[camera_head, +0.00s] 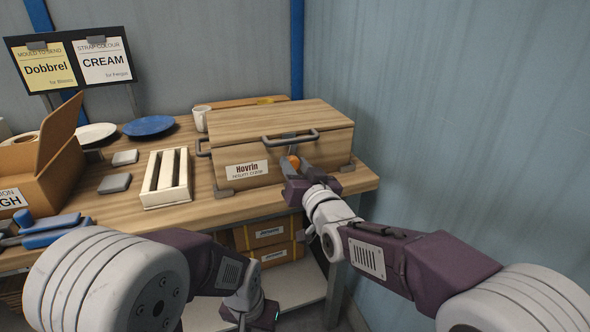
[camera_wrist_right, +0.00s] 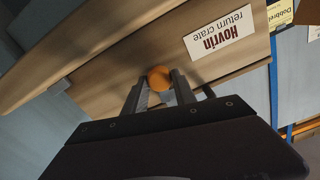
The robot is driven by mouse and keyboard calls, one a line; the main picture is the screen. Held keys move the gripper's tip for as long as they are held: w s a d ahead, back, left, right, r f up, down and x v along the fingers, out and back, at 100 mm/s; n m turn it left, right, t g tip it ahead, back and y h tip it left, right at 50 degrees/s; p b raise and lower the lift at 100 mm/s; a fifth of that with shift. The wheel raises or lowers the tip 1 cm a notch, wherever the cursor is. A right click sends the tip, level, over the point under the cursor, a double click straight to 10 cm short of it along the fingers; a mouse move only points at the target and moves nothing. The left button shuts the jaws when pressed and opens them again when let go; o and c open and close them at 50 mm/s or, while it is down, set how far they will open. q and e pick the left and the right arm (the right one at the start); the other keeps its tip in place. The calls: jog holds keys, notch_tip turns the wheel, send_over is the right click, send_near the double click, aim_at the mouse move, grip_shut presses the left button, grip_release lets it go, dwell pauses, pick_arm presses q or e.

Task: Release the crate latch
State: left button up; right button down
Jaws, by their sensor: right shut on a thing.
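The wooden return crate (camera_head: 235,164) stands closed on the bench, with a white Hovrin label (camera_head: 247,170) on its front. The orange round latch knob (camera_head: 294,161) is on the crate's front, right of the label. My right gripper (camera_head: 296,168) is at the front of the crate, shut on the latch knob. In the right wrist view the orange knob (camera_wrist_right: 159,78) shows between the two fingers of the gripper (camera_wrist_right: 160,92). My left gripper (camera_head: 266,314) is low, below the bench front, and its fingers cannot be made out.
A grey bar handle (camera_head: 290,139) is at the crate lid's front. A slatted wooden box (camera_head: 166,180), an open cardboard box (camera_head: 60,150), a blue plate (camera_head: 148,126) and a white cup (camera_head: 201,118) stand to the left. A blue-grey wall (camera_head: 450,120) closes off the right.

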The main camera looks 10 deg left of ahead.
jog(key=m+b, duration=0.1)
jog(key=m, duration=0.1)
jog(key=m+b, duration=0.1)
jog(key=m, duration=0.1)
jog(key=shift+f+m, duration=0.2)
jog(key=shift+m, duration=0.1)
jog(key=m+b, duration=0.2)
jog(key=m, duration=0.1)
jog(key=shift+d+m, duration=0.1)
jog(key=shift+m, duration=0.2)
jog(key=m+b, duration=0.3)
jog(key=m, duration=0.1)
jog(key=shift+f+m, duration=0.1)
jog(key=shift+m, duration=0.3)
jog(key=shift+m+b, duration=0.8)
jog(key=shift+m, duration=0.2)
jog(key=c, duration=1)
grip_release()
jog(key=shift+c, duration=0.2)
